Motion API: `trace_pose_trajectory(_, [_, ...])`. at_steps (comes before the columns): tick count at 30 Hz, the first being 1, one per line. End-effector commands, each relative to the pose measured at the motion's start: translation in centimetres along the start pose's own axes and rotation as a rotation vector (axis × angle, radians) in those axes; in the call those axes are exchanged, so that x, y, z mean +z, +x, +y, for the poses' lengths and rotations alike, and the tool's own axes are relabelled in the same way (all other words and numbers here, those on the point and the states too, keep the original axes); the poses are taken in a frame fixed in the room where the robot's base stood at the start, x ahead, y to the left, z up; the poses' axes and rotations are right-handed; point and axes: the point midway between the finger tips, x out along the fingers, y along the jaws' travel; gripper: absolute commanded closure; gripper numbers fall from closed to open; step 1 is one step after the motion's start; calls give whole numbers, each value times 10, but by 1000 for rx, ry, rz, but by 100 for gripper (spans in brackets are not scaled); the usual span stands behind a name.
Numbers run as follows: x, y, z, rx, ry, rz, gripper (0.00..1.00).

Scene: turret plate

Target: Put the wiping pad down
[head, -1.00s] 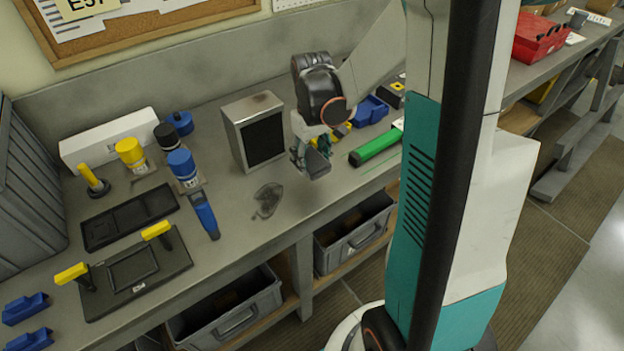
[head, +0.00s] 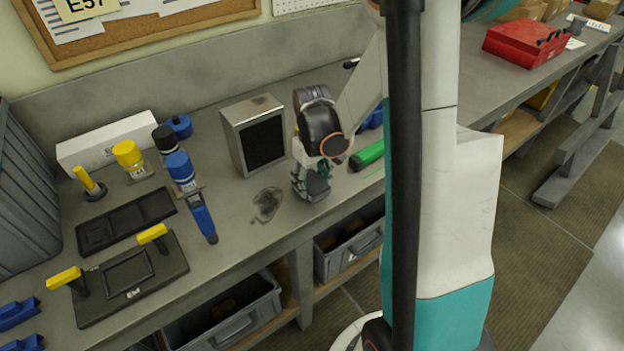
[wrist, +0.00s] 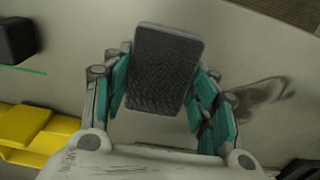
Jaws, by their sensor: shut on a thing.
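My gripper (head: 312,186) is low over the grey workbench (head: 232,230), close to its front edge and just right of a dark smudge (head: 267,204). In the wrist view my gripper (wrist: 163,85) has its teal-lined fingers shut on both sides of the wiping pad (wrist: 166,68), a dark grey textured block. The smudge also shows in the wrist view (wrist: 265,96), to the right of the fingers. In the head view the fingers mostly hide the pad. I cannot tell whether the pad touches the bench.
A grey box with a black front (head: 258,138) stands behind and left of my gripper. A green roll (head: 367,155) lies to the right. A blue-handled tool (head: 203,215) and a black fixture with yellow handles (head: 130,275) are on the left. Bins (head: 232,310) sit below.

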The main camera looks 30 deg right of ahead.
Motion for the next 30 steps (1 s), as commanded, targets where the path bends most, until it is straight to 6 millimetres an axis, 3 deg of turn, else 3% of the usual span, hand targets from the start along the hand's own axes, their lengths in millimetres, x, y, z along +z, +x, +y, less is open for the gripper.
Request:
trace_pose_trajectory(1, [0,3,0,0,0,0,73])
trace_pose_trajectory(2, [0,3,0,0,0,0,44])
trace_pose_trajectory(4, [0,2,0,0,0,0,29])
trace_pose_trajectory(5, [0,2,0,0,0,0,26])
trace_pose_trajectory(19, [0,-5,0,0,0,0,26])
trace_pose_trajectory(30, [0,-78,0,0,0,0,26])
